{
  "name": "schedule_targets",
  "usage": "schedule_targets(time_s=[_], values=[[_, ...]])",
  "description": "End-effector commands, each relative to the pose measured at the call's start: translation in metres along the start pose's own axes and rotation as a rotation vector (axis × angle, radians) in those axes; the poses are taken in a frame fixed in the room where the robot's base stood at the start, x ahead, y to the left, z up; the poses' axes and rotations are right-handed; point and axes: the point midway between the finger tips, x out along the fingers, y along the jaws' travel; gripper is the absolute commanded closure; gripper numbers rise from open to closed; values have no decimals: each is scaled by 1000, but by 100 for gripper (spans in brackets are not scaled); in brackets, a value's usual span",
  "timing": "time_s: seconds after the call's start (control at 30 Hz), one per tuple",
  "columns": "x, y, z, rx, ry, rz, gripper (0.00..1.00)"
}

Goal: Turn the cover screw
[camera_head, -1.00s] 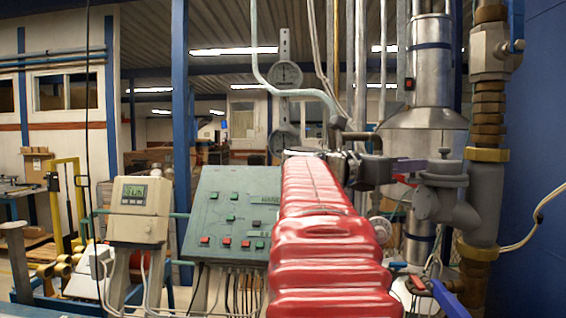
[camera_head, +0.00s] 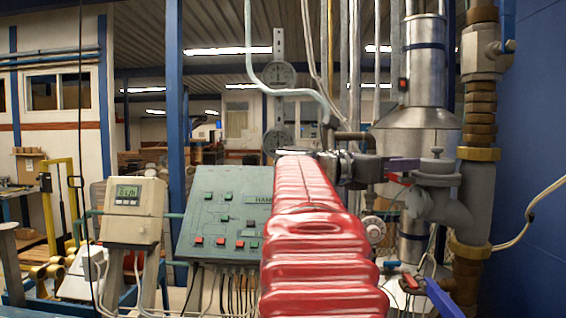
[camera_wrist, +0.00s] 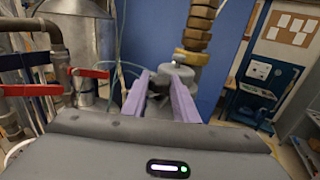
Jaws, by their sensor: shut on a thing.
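The cover screw (camera_head: 437,153) is a small grey knob on top of a round grey cover (camera_head: 436,168) on the pipe fitting at right. In the wrist view the grey cover (camera_wrist: 181,72) shows just beyond the fingertips. My gripper (camera_head: 414,163) has purple fingers and reaches the cover from the left. In the wrist view my gripper (camera_wrist: 160,80) has its two fingers close to the grey fitting, with a gap between them. It is shut on the cover screw, though the contact itself is hard to make out.
Brass and brown pipework (camera_head: 481,110) stands close on the right. Red-handled valves (camera_wrist: 88,73) lie left of my fingers in the wrist view. A blue-handled valve (camera_head: 443,299) is below. A green control panel (camera_head: 225,215) and a meter box (camera_head: 134,210) stand left.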

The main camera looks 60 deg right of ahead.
Motion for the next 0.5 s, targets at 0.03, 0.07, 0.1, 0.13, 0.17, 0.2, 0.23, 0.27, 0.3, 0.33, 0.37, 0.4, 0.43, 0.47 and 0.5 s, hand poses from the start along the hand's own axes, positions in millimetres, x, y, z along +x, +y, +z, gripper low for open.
schedule_targets(time_s=[0.03,0.07,0.1,0.13,0.17,0.2,0.23,0.27,0.3,0.33,0.37,0.4,0.43,0.47,0.5], values=[[-1,4,-1,0,2,-1,96],[-1,4,-1,-1,2,-9,96],[-1,4,-2,-1,2,-20,96],[-1,5,-2,-2,2,-30,96],[-1,5,-2,-2,2,-42,96],[-1,6,-2,-1,2,-57,96],[-1,6,-2,-2,2,-70,96],[-1,7,-2,-2,2,-83,96],[-1,7,-2,-1,2,-103,96],[-1,8,-2,-2,2,-119,96],[-1,8,-2,-2,2,-134,96],[-1,8,-2,-1,2,-158,96],[0,9,-3,-2,3,-175,96],[0,9,-2,-1,3,-193,96],[0,10,-3,-2,3,-218,96]])
